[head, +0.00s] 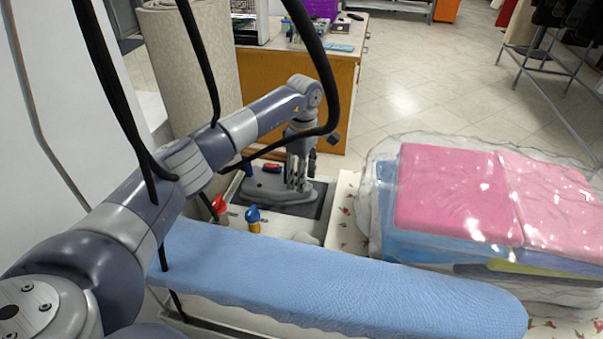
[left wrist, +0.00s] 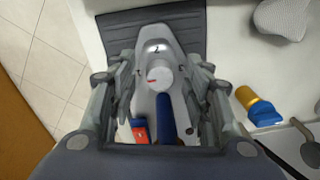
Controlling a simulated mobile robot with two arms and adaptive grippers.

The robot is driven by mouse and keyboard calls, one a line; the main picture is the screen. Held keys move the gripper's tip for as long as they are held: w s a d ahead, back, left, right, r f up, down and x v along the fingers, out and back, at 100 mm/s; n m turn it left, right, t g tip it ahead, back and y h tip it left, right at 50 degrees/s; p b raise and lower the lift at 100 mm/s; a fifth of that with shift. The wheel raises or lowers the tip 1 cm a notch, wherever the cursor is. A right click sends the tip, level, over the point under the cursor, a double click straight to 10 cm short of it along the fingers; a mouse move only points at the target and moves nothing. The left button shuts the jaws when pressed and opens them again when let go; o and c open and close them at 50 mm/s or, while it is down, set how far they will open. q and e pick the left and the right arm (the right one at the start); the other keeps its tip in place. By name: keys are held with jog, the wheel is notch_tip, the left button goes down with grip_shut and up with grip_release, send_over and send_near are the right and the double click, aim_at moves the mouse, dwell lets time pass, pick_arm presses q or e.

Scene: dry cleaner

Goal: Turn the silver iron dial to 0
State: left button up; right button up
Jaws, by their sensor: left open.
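The silver iron (head: 262,190) rests on a dark mat beyond the ironing board in the head view. In the left wrist view its grey body (left wrist: 160,40) carries a round pale dial (left wrist: 159,77) with a red mark pointing left. A dark figure, seemingly a 2, shows above the dial. A blue handle (left wrist: 166,120) and a red part (left wrist: 139,130) are below it. My left gripper (head: 297,182) points down over the iron, open, with one finger on each side of the dial and visible gaps between. The dial is hidden in the head view. My right gripper is not in view.
A blue ironing board (head: 330,285) lies in front. Red and blue-yellow spray bottles (head: 253,219) stand near the iron. Wrapped pink and blue laundry (head: 455,190) is to the right. A wooden counter (head: 268,95) stands behind.

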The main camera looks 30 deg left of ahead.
pick_arm(q)
grip_shut()
jog(key=shift+n, duration=0.3)
jog(key=shift+a+n, duration=0.1)
jog(key=shift+n, duration=2.6)
grip_release()
